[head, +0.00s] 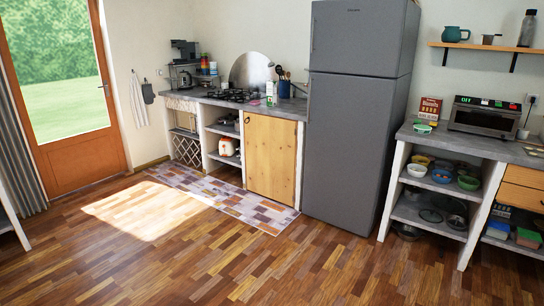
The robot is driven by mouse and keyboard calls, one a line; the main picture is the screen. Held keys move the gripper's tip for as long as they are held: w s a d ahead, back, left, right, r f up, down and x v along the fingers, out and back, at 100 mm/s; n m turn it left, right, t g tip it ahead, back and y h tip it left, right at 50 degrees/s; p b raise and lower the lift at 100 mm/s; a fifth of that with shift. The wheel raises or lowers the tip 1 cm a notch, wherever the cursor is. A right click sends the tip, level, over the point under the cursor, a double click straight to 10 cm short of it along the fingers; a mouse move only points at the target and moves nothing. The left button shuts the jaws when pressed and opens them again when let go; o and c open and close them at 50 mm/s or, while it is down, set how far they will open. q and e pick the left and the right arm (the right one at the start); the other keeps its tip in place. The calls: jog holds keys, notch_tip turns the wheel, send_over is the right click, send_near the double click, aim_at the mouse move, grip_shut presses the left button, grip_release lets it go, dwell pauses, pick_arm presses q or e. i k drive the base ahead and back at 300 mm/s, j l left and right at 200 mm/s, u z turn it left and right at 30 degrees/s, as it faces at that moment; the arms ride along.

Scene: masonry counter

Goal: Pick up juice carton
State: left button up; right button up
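A small, upright carton (270,93), white with green and pink marks, stands on the masonry counter (285,110) across the room. It looks like the juice carton, though it is too small for me to read its label. Neither of my grippers is in view.
A tall grey fridge (345,140) stands right of the counter. A patterned rug (225,197) lies before the wooden cabinet door (270,157). The wooden floor (230,265) in front is clear. A second counter (470,147) with a microwave (485,115) is at right.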

aim_at(271, 85)
jog(key=i, duration=2.9)
jog(key=i+z, duration=0.1)
jog(key=i, duration=0.5)
jog(key=i+j+z, duration=0.1)
jog(key=i, duration=0.45)
jog(key=i+j, duration=0.15)
jog(key=i, duration=0.45)
jog(key=i+j+z, duration=0.15)
jog(key=i, duration=0.4)
